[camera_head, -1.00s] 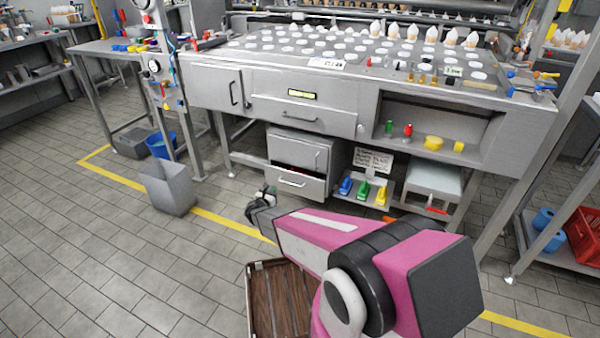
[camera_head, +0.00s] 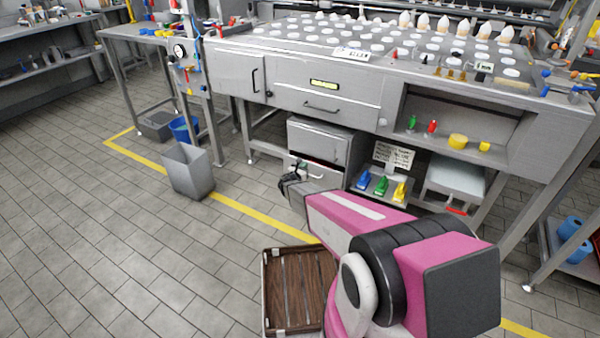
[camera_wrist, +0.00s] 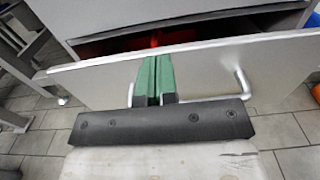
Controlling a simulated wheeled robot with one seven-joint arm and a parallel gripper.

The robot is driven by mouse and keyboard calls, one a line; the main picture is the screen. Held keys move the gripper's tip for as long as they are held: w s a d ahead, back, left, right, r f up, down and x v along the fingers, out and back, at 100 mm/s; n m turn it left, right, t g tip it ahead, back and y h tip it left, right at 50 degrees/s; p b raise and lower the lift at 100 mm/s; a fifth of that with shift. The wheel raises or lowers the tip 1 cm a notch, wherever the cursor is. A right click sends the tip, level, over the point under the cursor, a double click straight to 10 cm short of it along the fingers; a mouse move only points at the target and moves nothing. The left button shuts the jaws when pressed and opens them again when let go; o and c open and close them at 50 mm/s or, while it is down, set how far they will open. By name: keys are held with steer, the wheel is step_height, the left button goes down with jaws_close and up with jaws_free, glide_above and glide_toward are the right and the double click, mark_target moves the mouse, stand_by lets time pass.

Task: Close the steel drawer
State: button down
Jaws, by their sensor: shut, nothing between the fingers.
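The steel drawer (camera_head: 328,174) is the lower drawer of the small grey cabinet under the workbench. In the wrist view its pale front panel (camera_wrist: 95,82) stands out from the cabinet, with a dark gap above it and something red inside. A bent metal handle (camera_wrist: 243,84) is on the panel. My gripper (camera_head: 291,181) is in front of the drawer and covers part of it in the head view. In the wrist view its green fingers (camera_wrist: 154,78) are together and empty, between the handle's two ends. I cannot tell whether they touch the panel.
A wooden slatted crate (camera_head: 300,250) lies on the floor near my base. A grey bin (camera_head: 187,170) stands to the left of the drawer. A low tray with coloured bottles (camera_head: 381,185) is to the right of the cabinet.

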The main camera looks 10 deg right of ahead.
steer(key=shift+w+d, duration=0.4)
steer(key=shift+w, duration=0.15)
steer(key=shift+x, duration=1.3)
steer(key=shift+s, duration=0.1)
steer(key=v, duration=1.4)
glide_toward(325, 169)
steer(key=x, duration=1)
steer(key=shift+w+f, duration=0.15)
steer(key=shift+w, duration=0.05)
